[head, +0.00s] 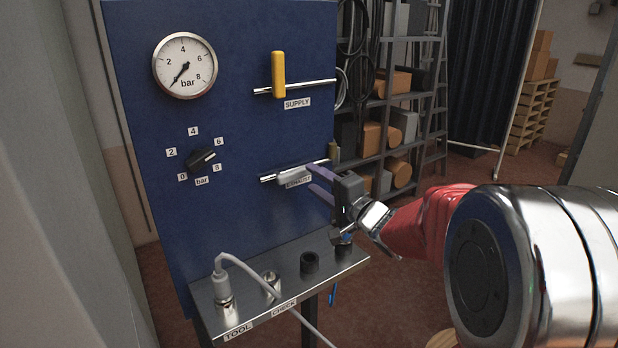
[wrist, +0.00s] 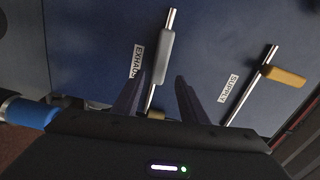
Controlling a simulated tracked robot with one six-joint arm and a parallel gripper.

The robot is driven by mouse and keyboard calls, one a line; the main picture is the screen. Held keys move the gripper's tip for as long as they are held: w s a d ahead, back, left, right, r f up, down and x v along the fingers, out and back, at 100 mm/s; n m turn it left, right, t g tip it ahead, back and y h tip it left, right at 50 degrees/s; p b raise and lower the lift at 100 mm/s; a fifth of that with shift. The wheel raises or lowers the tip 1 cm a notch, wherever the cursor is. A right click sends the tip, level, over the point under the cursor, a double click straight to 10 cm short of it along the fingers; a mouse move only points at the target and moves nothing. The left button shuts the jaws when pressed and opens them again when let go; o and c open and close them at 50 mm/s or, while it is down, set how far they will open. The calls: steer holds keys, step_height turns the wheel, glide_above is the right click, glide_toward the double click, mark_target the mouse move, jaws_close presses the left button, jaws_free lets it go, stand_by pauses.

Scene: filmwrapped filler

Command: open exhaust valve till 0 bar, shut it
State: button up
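The exhaust valve's grey handle (head: 292,177) lies along its pipe on the blue panel, partly covering the EXHAUST label. It also shows in the wrist view (wrist: 166,60), in line with the pipe. The round gauge (head: 185,66) has its needle pointing lower left, at or close to 0 bar. My gripper (head: 310,178) is at the right end of the exhaust handle. In the wrist view its dark fingers (wrist: 160,80) stand apart on either side of the pipe, near the handle's lower end. I see no grip on the handle; whether a finger touches it I cannot tell.
The yellow supply handle (head: 278,75) stands crosswise to its pipe above. The black regulator knob (head: 201,159) points between 6 and 8. Below, a metal shelf (head: 245,308) carries a white hose (head: 252,272) at TOOL and several fittings. A storage rack (head: 395,100) stands behind, right.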

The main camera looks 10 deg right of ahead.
steer(key=v, duration=0.9)
steer(key=shift+s, duration=0.3)
